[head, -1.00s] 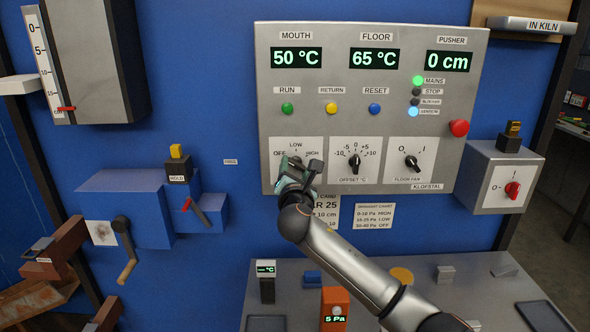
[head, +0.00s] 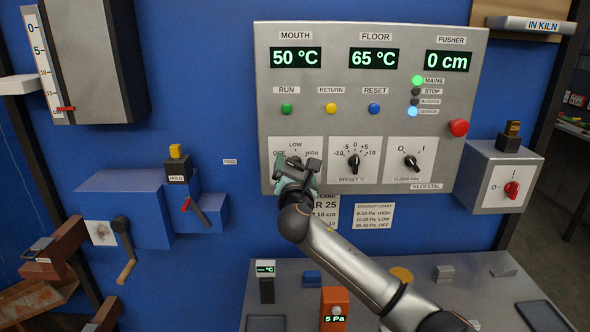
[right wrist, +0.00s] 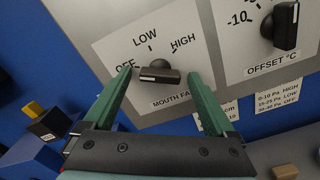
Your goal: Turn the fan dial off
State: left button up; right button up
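The mouth fan dial (right wrist: 160,74) is a black bar knob with OFF, LOW and HIGH marks on the control panel. In the right wrist view it lies almost level, its white-marked end pointing left, near the OFF mark. My right gripper (right wrist: 159,88) is open, with one green finger on each side of the dial and gaps between them. In the head view the right gripper (head: 297,170) covers most of this dial. A second fan dial, the floor fan dial (head: 411,161), sits at the panel's right and points up-left to 0. My left gripper is not in view.
The offset dial (head: 355,161) is close to the right of my gripper. A red button (head: 459,128) and a grey switch box (head: 500,178) are farther right. A grey bench (head: 375,280) below holds an orange meter (head: 335,308) reading 5 Pa. A hand crank (head: 124,250) is at left.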

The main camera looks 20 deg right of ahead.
jog(key=shift+s, duration=0.1)
jog(key=b+v, duration=0.1)
jog(key=v, duration=1.1)
jog(key=shift+b, duration=0.3)
jog(key=shift+s+a, duration=0.1)
jog(key=shift+s, duration=0.05)
jog(key=s+a+f+m+g+y, duration=0.25)
jog(key=s+f+m, duration=0.25)
jog(key=f, duration=0.9)
jog(key=s+a+f+m+g+y, duration=0.1)
jog(key=s+f+m+g+y, duration=0.3)
jog(key=f, duration=1)
jog(key=s+d+f+m, duration=0.1)
jog(key=s+f+m, duration=0.6)
jog(key=s, duration=0.4)
jog(key=s+d+f+m+g, duration=0.1)
jog(key=s+d+f+m, duration=0.1)
jog(key=s+f+m, duration=0.6)
jog(key=s+m+y, duration=0.1)
jog(key=s, duration=0.2)
jog(key=shift+s+d+f, duration=0.15)
jog(key=shift+s+f, duration=0.05)
